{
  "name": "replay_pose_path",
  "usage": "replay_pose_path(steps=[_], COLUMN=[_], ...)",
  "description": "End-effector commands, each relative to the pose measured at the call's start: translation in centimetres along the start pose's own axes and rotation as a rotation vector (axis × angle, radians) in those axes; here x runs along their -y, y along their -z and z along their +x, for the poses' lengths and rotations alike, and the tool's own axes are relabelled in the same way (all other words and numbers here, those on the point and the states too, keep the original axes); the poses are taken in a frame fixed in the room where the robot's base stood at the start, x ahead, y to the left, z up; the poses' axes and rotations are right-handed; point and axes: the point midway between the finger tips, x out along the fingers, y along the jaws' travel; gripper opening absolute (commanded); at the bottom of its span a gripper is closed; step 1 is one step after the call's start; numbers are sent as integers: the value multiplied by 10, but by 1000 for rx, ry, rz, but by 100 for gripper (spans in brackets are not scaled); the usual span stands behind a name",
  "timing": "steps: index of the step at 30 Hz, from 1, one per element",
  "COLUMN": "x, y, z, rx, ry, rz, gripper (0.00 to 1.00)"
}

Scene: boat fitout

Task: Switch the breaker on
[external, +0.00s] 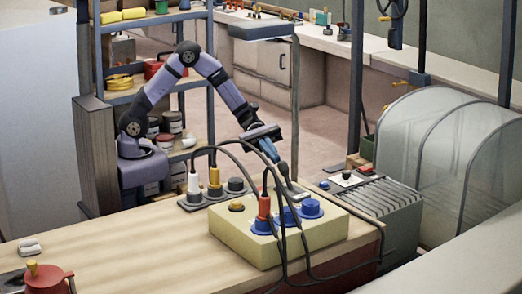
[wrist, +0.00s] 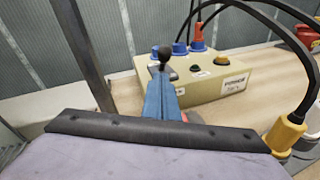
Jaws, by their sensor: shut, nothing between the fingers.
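I cannot tell whether the fingertips touch the lever.
The cream power box (external: 245,238) has blue sockets and an orange plug (external: 264,206). Black cables arch beside my gripper. White and yellow plugs (external: 214,177) stand in a grey strip to the left.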

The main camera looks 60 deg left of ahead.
Motion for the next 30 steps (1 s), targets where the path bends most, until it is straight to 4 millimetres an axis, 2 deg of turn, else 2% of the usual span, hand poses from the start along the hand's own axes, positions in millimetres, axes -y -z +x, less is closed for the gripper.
replay_pose_path(steps=[1,6,12,26,30], x=[-1,-2,-2,-1,2], y=[1,-2,-4,-6,7], z=[-11,-40,-61,-67,-68], rx=[0,-1,-1,0,-1], ry=[-5,-4,-1,1,1], rz=[1,1,0,-1,-6], gripper=[0,0,0,0,0])
